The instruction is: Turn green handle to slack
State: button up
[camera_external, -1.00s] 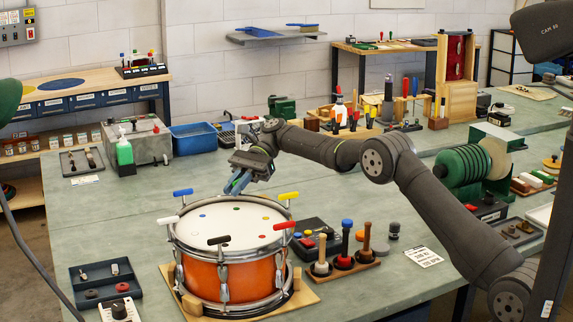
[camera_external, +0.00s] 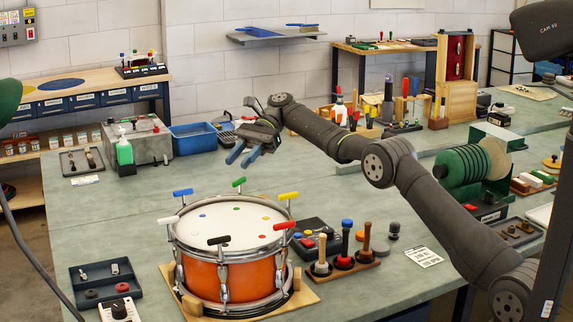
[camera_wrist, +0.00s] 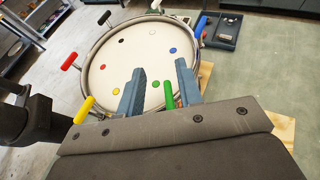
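The orange drum (camera_external: 238,277) stands upright on a wooden base, with T-shaped handles around its rim. The green handle (camera_external: 239,181) is at the far side of the drum, its bar slightly tilted in the outside view. My gripper (camera_external: 241,156) is open and empty, above and behind the green handle and apart from it. In the wrist view the green handle (camera_wrist: 169,95) shows between my two blue-grey fingers (camera_wrist: 160,80), below them, its bar running roughly along their length. Green handle's lower rod is mostly hidden in the wrist view.
Other handles on the rim are blue (camera_external: 183,192), yellow (camera_external: 288,196), white (camera_external: 168,220), black (camera_external: 219,240) and red (camera_external: 284,225). A rack of upright tools (camera_external: 345,263) and a dark box (camera_external: 314,235) stand right of the drum.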

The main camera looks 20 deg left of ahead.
jog(key=shift+r, duration=0.85)
